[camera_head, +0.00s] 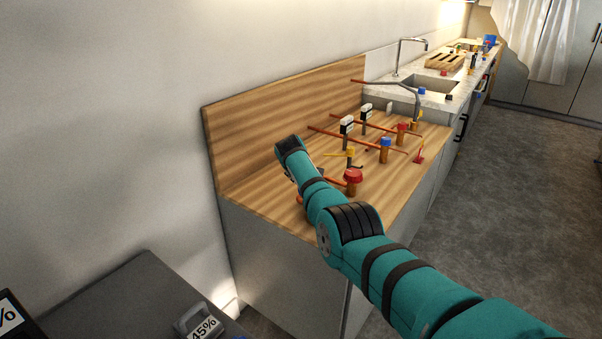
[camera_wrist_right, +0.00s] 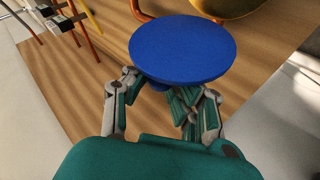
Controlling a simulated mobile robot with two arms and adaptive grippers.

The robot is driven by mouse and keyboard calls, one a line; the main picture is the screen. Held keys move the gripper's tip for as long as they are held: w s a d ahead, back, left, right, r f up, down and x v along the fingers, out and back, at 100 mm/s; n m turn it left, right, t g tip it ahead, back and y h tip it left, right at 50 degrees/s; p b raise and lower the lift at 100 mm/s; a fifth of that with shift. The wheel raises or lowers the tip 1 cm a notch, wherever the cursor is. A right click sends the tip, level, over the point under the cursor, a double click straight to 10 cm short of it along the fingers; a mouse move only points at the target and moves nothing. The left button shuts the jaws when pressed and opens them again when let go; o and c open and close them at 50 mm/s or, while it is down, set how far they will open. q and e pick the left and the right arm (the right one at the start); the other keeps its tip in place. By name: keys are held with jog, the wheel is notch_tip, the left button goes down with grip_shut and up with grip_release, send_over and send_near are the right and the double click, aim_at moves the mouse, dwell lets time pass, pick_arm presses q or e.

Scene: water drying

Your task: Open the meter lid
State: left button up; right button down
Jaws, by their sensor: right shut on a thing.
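A round blue lid (camera_wrist_right: 182,48) lies across the fingertips of my right gripper (camera_wrist_right: 160,88) in the right wrist view. The gripper is shut on it, and the lid's flat face hides most of the grip. A brass-coloured body (camera_wrist_right: 222,7), likely the meter, shows just behind the lid's upper edge, cut off by the frame. I cannot tell if the lid is joined to it. In the head view my right arm reaches over the wooden counter; its gripper, the lid and the brass body are hidden there. My left gripper is not in view.
The wooden counter (camera_head: 240,197) has a back panel against the wall. Copper pipes (camera_head: 330,133), a red-capped fitting (camera_head: 353,176), a blue-capped fitting (camera_head: 386,142) and black-and-white devices (camera_head: 347,126) crowd it to the right of my arm. A sink (camera_head: 432,84) lies beyond. The grey floor is clear.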

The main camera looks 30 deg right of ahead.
jog(key=shift+w+a+r, duration=0.3)
jog(key=shift+a+r, duration=0.05)
jog(key=shift+r, duration=0.05)
jog(key=c, duration=1.4)
grip_release()
jog(key=shift+a, duration=0.1)
jog(key=o, duration=0.3)
jog(key=shift+a, duration=0.3)
jog(key=v, duration=1.1)
jog(key=shift+s, duration=0.4)
jog(key=shift+r, duration=0.1)
